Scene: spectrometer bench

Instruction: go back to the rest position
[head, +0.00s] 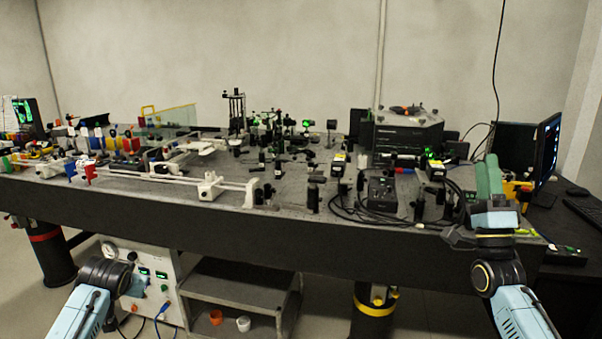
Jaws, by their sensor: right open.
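My right gripper (488,168) is at the right end of the optical bench (320,226), above its front edge. Its two green fingers point up and away from me, seen from behind, and look close together in this view. I see nothing held between them. My left arm (98,285) is low at the bottom left, in front of the bench and below its top. The fingers of my left gripper do not show.
Optical mounts, rails and cables crowd the bench top. A black instrument box (405,135) stands at the back right. A monitor (546,150) stands at far right. Below the bench are a white control unit (160,285) near my left arm and a grey cart (240,290).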

